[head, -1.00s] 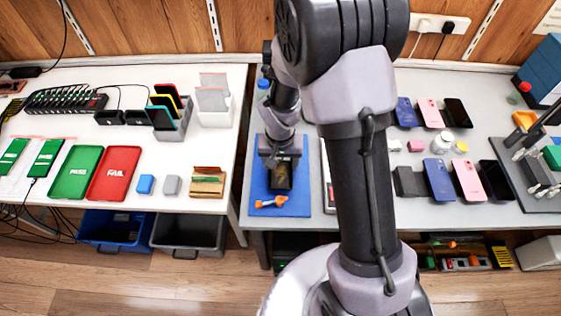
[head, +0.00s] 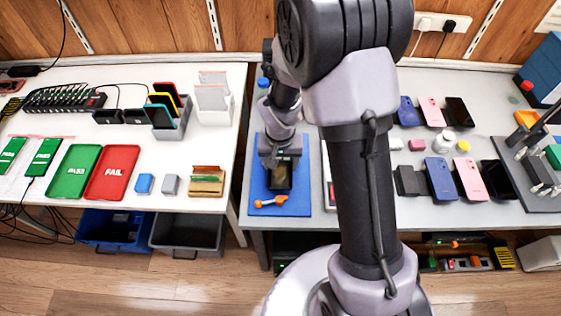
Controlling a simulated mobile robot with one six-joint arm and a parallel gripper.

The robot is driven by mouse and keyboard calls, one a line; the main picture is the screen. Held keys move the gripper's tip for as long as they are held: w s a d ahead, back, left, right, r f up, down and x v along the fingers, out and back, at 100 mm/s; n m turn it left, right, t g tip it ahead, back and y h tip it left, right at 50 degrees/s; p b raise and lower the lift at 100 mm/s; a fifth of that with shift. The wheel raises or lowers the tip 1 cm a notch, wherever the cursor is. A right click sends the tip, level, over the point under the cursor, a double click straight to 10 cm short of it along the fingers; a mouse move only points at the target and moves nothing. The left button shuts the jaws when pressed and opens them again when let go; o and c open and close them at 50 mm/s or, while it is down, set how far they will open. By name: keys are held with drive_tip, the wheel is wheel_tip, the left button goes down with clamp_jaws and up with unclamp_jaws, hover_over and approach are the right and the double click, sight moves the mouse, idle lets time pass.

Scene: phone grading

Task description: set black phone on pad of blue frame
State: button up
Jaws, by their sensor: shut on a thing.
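My gripper (head: 280,165) points down over the blue mat (head: 261,180) in the middle of the head view. It is shut on the black phone (head: 280,179), which shows as a dark shape below the jaws. The jaws hide part of the phone, and I cannot tell whether it touches the mat. A blue boxy frame (head: 545,72) stands at the upper right edge, cut off by the picture. I cannot make out a pad on it.
Several phones (head: 440,178) lie on the right of the grey table. An orange-handled tool (head: 268,202) lies on the mat's front. A dark fixture (head: 532,180) stands at the right edge. Green and red trays (head: 113,172) lie on the white table. My arm hides the middle.

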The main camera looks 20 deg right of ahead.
drive_tip(key=shift+f, duration=0.1)
idle(0.6)
drive_tip(key=o, duration=1.8)
drive_tip(key=shift+r+p, duration=2.65)
drive_tip(key=shift+r, duration=1.5)
